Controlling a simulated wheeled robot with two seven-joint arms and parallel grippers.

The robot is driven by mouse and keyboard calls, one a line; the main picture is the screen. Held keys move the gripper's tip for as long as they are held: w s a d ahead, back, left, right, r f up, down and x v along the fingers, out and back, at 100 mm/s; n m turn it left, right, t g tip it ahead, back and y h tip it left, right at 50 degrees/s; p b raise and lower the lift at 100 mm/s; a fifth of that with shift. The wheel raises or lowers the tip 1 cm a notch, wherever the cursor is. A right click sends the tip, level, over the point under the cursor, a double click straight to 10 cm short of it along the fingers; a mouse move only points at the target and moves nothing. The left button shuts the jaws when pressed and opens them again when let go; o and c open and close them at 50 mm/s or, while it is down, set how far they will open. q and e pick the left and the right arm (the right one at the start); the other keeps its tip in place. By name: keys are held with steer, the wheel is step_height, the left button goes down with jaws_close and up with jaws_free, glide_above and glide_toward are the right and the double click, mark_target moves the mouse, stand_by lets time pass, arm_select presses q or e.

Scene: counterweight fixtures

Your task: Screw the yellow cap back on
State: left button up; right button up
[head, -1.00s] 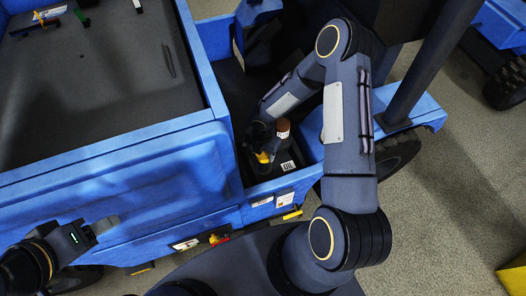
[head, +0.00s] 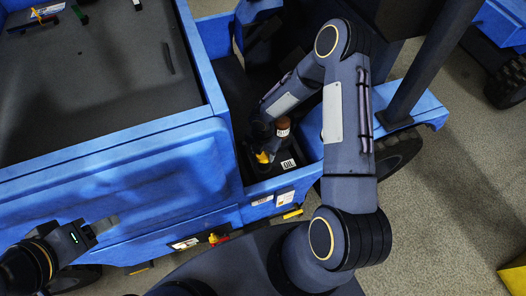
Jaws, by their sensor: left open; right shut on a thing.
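The yellow cap (head: 262,157) shows at the tip of my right gripper (head: 262,148), which is shut on it. The cap is low inside the blue vehicle's compartment, just left of a dark part with a white "OIL" label (head: 288,164). The opening under the cap is hidden, so I cannot tell whether the cap sits on a thread. A brown-topped bottle (head: 283,124) with a pale band stands right behind the gripper. My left gripper (head: 100,227) is open and empty at the lower left, in front of the blue side panel.
The blue compartment wall (head: 283,183) stands close in front of the cap. The grey cargo bed (head: 90,90) lies left, with small items at its far end. A dark post (head: 425,70) rises at right.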

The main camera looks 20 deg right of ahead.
mark_target(263, 154)
steer(key=shift+f, duration=0.25)
steer(key=o, duration=1)
steer(key=shift+o, duration=0.2)
